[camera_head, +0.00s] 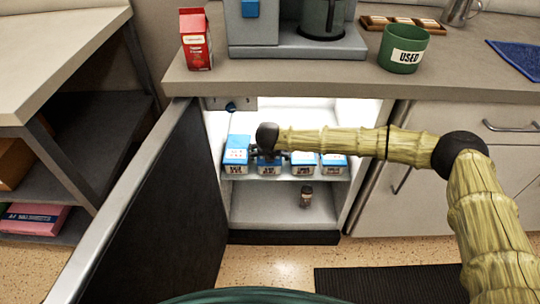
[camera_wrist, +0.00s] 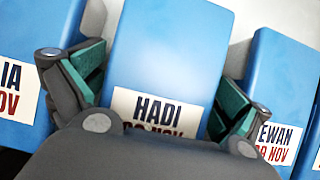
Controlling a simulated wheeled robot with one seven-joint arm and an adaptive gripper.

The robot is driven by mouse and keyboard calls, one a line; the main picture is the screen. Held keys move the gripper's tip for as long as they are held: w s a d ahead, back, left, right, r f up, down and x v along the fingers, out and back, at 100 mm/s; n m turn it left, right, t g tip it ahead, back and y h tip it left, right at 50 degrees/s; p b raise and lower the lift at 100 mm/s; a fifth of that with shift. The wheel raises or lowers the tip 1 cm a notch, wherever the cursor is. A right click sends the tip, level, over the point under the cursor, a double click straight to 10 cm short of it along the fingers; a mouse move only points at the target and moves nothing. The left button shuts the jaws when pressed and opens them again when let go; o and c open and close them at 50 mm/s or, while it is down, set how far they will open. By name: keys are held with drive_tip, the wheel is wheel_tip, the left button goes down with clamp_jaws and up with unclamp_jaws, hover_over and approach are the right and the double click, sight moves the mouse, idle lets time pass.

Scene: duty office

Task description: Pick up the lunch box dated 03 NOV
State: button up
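Several blue-topped lunch boxes with white labels stand in a row on the upper shelf (camera_head: 262,177) of the open cabinet. In the wrist view the middle box (camera_wrist: 170,50) reads "HADI", with a red date ending in NOV; my gripper's body hides its day. My gripper (camera_wrist: 158,95) is open, with one finger on each side of this box. The pads are close to its sides; contact cannot be told. The left box (camera_wrist: 30,40) shows "IA" and NOV. The right box (camera_wrist: 282,85) shows "EWAN" and a partly readable NOV date. In the head view my gripper (camera_head: 268,150) is at the second box from the left (camera_head: 269,169).
The open door (camera_head: 165,210) stands left of the cabinet. A small jar (camera_head: 307,196) is on the lower level. The counter (camera_head: 300,78) above carries a red carton (camera_head: 196,40), a coffee machine (camera_head: 290,40) and a green "USED" container (camera_head: 403,50). Neighbouring boxes leave narrow gaps.

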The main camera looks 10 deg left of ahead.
drive_tip(key=c, duration=1.2)
drive_tip(key=shift+o, duration=0.2)
drive_tip(key=shift+r, duration=0.1)
